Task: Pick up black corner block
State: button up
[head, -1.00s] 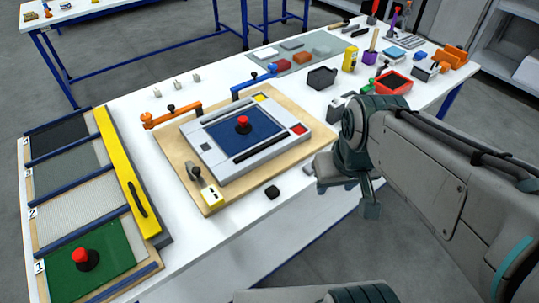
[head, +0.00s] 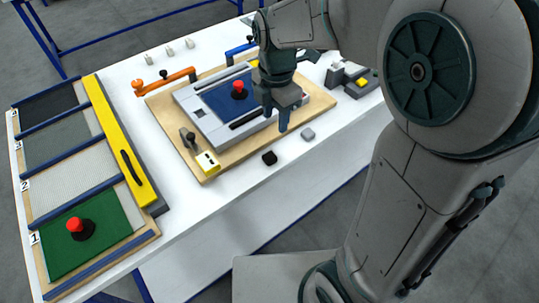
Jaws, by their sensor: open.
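The black corner block (head: 269,158) is a small dark piece. It lies on the white table in front of the wooden board, near the table's front edge. My gripper (head: 284,112) hangs above the right part of the board's frame, pointing down, a little above and to the right of the black block. It is open and apart from the block. One finger shows clearly; the other is partly hidden. A small grey block (head: 308,134) lies on the table to the right of the black one.
The wooden board (head: 177,132) carries a grey frame with a blue panel and a red knob (head: 239,89). An orange clamp (head: 165,81) stands behind it. A rack with a yellow bar (head: 113,130) and green panel (head: 95,228) is at left. White table is clear around the black block.

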send_over(273, 154)
notch_tip(273, 154, down, 9)
jog(key=shift+s+d+r, duration=0.1)
notch_tip(273, 154, down, 5)
jog(key=shift+r+p, duration=0.1)
jog(key=shift+p, duration=0.25)
jog(key=shift+c, duration=0.3)
jog(key=c, duration=0.7)
